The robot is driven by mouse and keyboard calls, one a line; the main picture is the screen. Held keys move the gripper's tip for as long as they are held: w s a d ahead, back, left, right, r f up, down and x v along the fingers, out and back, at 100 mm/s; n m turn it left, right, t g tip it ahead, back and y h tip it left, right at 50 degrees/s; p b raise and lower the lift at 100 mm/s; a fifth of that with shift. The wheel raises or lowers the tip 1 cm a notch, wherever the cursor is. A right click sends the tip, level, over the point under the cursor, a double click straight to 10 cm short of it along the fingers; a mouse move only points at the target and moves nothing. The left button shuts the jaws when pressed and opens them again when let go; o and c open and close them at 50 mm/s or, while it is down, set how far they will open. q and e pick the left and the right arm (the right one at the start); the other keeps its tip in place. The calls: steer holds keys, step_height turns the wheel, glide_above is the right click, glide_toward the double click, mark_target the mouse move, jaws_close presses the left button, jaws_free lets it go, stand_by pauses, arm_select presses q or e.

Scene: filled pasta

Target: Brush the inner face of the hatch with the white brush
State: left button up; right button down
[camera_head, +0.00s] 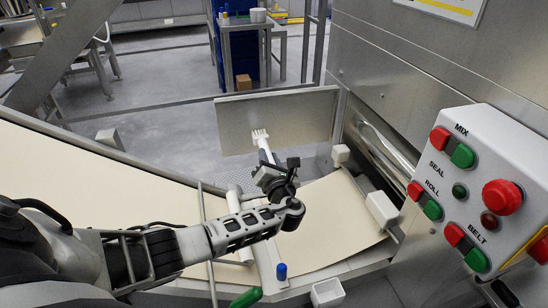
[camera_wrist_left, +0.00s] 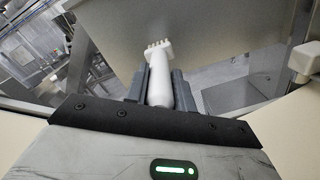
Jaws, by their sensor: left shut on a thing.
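The white brush (camera_head: 262,141) is in my left gripper (camera_head: 275,175), which is shut on its handle. The brush points up and away, with its bristled head in front of the hatch (camera_head: 300,112), an open metal panel beside the machine. In the left wrist view the brush (camera_wrist_left: 159,82) stands between the two fingers of the left gripper (camera_wrist_left: 160,92), with its short bristles at the top. The hatch (camera_wrist_left: 190,25) fills the upper middle behind it. I cannot tell whether the bristles touch the panel. My right gripper does not show.
A dough sheet (camera_head: 330,215) runs over the belt below my arm. White blocks (camera_head: 382,208) and a roller stand near the hatch. A control box (camera_head: 480,190) with red and green buttons is at right. A small white cup (camera_head: 327,293) sits at the front.

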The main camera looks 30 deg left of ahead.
arm_select(q)
steer(key=shift+r, duration=0.1)
steer(key=shift+v, duration=2.95)
steer(key=shift+d, duration=0.1)
steer(key=v, duration=0.3)
